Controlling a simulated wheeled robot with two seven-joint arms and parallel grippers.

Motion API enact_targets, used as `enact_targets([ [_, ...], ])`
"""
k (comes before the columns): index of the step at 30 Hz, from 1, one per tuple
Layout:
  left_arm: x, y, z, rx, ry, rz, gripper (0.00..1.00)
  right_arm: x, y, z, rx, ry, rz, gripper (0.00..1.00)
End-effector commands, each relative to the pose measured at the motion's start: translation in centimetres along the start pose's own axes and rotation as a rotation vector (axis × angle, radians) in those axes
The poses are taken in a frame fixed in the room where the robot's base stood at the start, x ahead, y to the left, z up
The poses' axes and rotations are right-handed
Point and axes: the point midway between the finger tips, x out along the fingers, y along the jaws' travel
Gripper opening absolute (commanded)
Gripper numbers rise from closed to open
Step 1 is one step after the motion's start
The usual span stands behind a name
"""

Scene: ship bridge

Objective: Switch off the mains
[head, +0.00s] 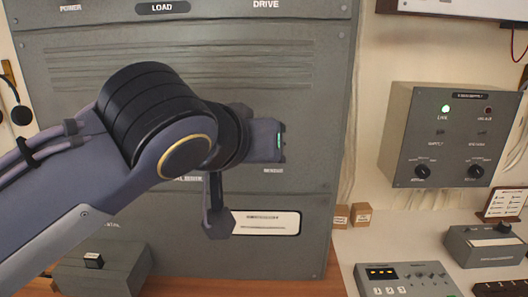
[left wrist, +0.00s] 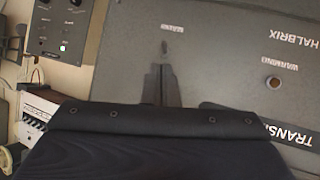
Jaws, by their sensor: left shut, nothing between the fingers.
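The mains switch (left wrist: 164,47) is a small toggle under an upside-down MAINS label on a grey panel (left wrist: 215,60) in the left wrist view. My left gripper (left wrist: 161,70) is shut and empty, its fingertips just short of the toggle in the picture. I cannot tell whether they touch it. In the head view my left arm reaches across the large grey cabinet (head: 300,60). The fingers and the mains switch are hidden there behind my wrist and hand (head: 265,140). My right gripper is out of view.
A round part labelled WARNING (left wrist: 273,82) is on the same panel. A grey power supply box (head: 450,135) with a lit green lamp hangs at right. Below it are a control box (head: 405,280) and another grey box (head: 487,246) on the white counter (head: 345,260).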

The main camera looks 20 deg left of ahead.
Motion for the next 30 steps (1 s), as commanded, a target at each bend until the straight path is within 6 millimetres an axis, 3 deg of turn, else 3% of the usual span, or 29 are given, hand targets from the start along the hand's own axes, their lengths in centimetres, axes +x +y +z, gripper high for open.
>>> enact_targets([
  [18, -8.5, -0.2, 1.6, 0.000, 0.001, 0.000, 0.00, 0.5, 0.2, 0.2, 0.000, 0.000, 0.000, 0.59],
  [23, -9.7, -0.2, 1.9, 0.000, 0.000, -0.001, 0.00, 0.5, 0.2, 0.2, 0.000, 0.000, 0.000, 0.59],
  [30, -9.8, -0.2, 1.9, 0.001, -0.001, -0.001, 0.00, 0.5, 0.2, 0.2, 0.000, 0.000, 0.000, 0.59],
])
